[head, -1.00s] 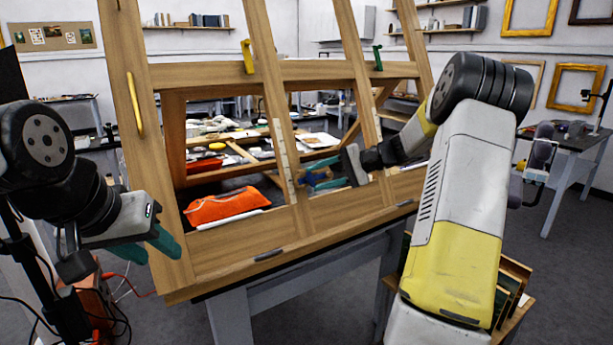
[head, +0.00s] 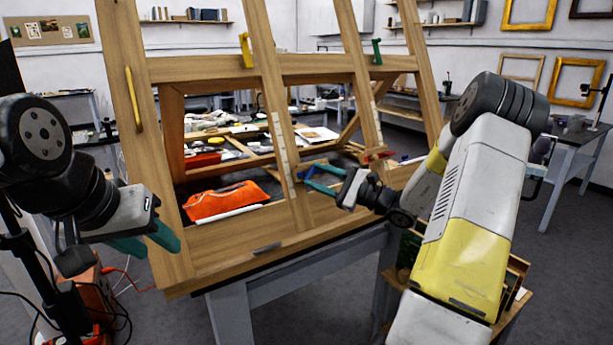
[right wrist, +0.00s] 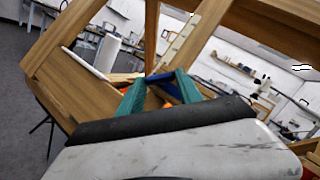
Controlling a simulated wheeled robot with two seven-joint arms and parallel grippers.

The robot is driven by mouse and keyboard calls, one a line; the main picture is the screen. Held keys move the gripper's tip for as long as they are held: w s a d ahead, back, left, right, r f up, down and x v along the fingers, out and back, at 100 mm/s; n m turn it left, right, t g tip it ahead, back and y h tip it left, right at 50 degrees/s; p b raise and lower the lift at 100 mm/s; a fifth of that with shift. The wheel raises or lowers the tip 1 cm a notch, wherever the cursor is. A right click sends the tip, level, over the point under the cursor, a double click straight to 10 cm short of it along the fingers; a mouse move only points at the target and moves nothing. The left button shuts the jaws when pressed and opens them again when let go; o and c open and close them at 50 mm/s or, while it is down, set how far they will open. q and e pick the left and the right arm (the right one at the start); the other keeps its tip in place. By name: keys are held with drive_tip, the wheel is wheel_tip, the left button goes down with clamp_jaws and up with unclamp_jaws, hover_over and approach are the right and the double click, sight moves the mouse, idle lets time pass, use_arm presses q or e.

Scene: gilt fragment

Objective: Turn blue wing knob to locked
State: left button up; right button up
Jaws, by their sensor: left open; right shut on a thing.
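The blue wing knob (head: 306,171) is on the wooden easel frame, beside the upright with the pale scale strip. In the right wrist view the blue knob (right wrist: 163,84) shows between the teal fingers. My right gripper (head: 311,177) is shut on it, its fingers coming from the right; they partly hide the knob. The fingertips also show in the right wrist view (right wrist: 159,79). I cannot read any locked mark. My left gripper (head: 150,243) is open and empty, in front of the easel's lower left corner.
The wooden easel (head: 215,250) fills the middle. An orange pouch (head: 224,200) lies behind its lower rail. A yellow clip (head: 246,50) and a green clip (head: 377,51) sit on the upper rail. A red-handled item (head: 378,156) is right of the knob.

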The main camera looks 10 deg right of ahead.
drive_tip(key=m+t+h, duration=0.2)
drive_tip(key=m, duration=0.2)
drive_tip(key=m+t+h, duration=0.2)
drive_tip(key=m+t, duration=0.1)
drive_tip(key=m, duration=0.2)
drive_tip(key=a+m+t+h, duration=0.1)
drive_tip(key=m+t+h, duration=0.1)
drive_tip(key=m+h, duration=0.1)
drive_tip(key=shift+s+f+m, duration=0.2)
drive_tip(key=shift+s+m, duration=0.1)
drive_tip(key=shift+m, duration=0.5)
drive_tip(key=shift+m+t+h, duration=0.4)
drive_tip(key=o, duration=1.4)
drive_tip(key=shift+a, duration=0.1)
drive_tip(key=v, duration=0.8)
